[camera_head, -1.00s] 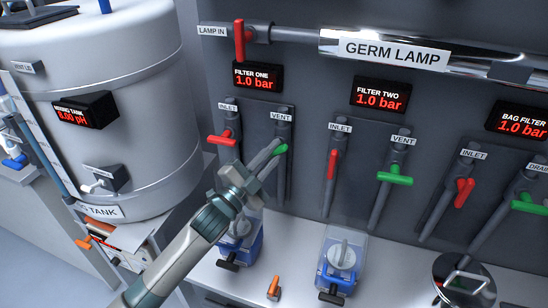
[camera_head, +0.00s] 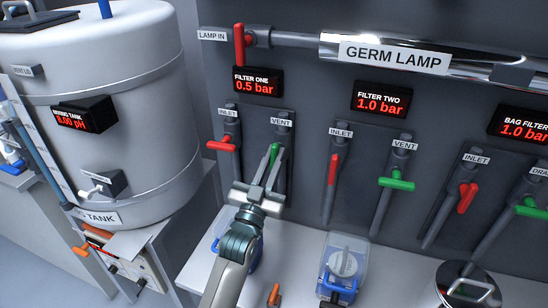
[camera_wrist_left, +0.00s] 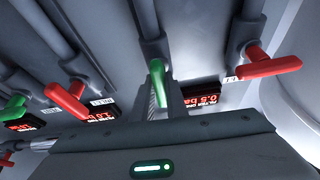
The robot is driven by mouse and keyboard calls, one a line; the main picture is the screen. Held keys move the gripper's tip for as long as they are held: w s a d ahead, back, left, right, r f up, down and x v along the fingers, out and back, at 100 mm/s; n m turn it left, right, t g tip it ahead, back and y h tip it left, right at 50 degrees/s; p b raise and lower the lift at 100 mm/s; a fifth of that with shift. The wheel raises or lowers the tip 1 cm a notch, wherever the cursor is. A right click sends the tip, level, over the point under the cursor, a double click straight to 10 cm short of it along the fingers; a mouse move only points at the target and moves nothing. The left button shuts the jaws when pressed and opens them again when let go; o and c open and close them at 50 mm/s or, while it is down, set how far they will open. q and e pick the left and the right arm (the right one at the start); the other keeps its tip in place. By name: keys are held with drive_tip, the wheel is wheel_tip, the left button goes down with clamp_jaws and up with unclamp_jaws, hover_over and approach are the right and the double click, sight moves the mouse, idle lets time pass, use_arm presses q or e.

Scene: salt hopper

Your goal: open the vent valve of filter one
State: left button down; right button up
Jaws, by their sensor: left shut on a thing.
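The green vent valve handle (camera_head: 275,154) of filter one is on the pipe under the VENT label, and now lies along the pipe. My left gripper (camera_head: 272,165) is shut on this handle from below. In the left wrist view the green handle (camera_wrist_left: 157,80) stands between the fingers of my gripper (camera_wrist_left: 160,100). The filter one display (camera_head: 257,81) reads 0.5 bar. The red inlet handle (camera_head: 221,146) of filter one sits crosswise to its pipe, left of the vent. My right gripper is not in view.
Filter two's red inlet handle (camera_head: 333,168) and green vent handle (camera_head: 396,183) are to the right. A grey mixing tank (camera_head: 100,110) stands at the left. The blue filter housing (camera_head: 343,262) stands on the white bench (camera_head: 300,245) below.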

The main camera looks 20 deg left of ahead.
use_arm(q)
drive_tip(key=shift+f+n, duration=0.1)
drive_tip(key=shift+n, duration=0.6)
drive_tip(key=c, duration=1.8)
unclamp_jaws()
drive_tip(key=shift+o, duration=0.2)
drive_tip(key=shift+s, duration=0.15)
